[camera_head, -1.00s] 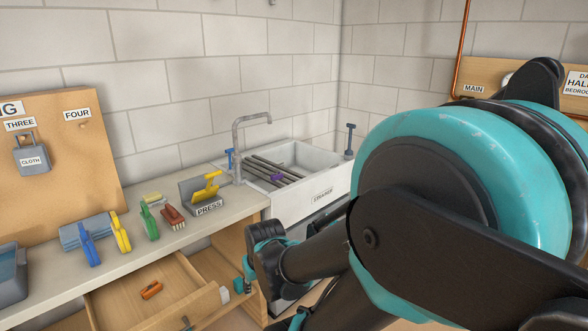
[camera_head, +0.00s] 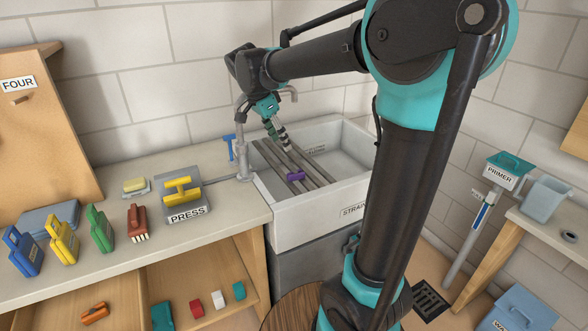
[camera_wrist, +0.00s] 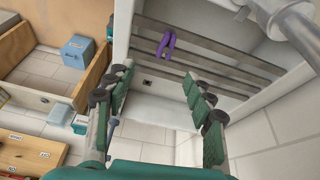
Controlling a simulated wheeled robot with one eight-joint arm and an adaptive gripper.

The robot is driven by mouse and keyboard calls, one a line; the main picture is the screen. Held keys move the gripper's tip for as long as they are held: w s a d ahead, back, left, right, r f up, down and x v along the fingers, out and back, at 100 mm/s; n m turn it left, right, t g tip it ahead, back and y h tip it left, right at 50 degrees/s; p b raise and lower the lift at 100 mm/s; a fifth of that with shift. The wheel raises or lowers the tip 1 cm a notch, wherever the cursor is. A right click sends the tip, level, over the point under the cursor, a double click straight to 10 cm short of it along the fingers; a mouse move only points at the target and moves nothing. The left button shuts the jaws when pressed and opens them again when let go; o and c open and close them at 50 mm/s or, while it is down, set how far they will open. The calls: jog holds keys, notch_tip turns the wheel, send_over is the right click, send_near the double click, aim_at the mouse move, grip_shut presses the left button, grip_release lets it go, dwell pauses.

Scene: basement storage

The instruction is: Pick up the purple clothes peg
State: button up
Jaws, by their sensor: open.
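The purple clothes peg (camera_head: 295,176) lies on the dark bars (camera_head: 311,171) across the white sink (camera_head: 300,231). In the wrist view the peg (camera_wrist: 166,43) is ahead of the fingertips, near the top of the picture, on the bars. My gripper (camera_head: 280,138) hangs over the sink, above and a little behind the peg in the head view. In the wrist view my gripper (camera_wrist: 157,80) has its two green-padded fingers apart with nothing between them. The peg is apart from the fingers.
A grey tap (camera_head: 243,135) stands at the sink's left, and shows at the wrist view's upper right. A blue box (camera_wrist: 78,51) lies below in the wrist view.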

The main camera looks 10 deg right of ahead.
aim_at(295, 172)
jog(key=shift+m, duration=0.5)
jog(key=x, duration=0.5)
jog(key=w+x, duration=0.1)
jog(key=x, duration=0.9)
jog(key=shift+w+f, duration=0.25)
jog(key=shift+w, duration=0.2)
jog(key=c, duration=0.9)
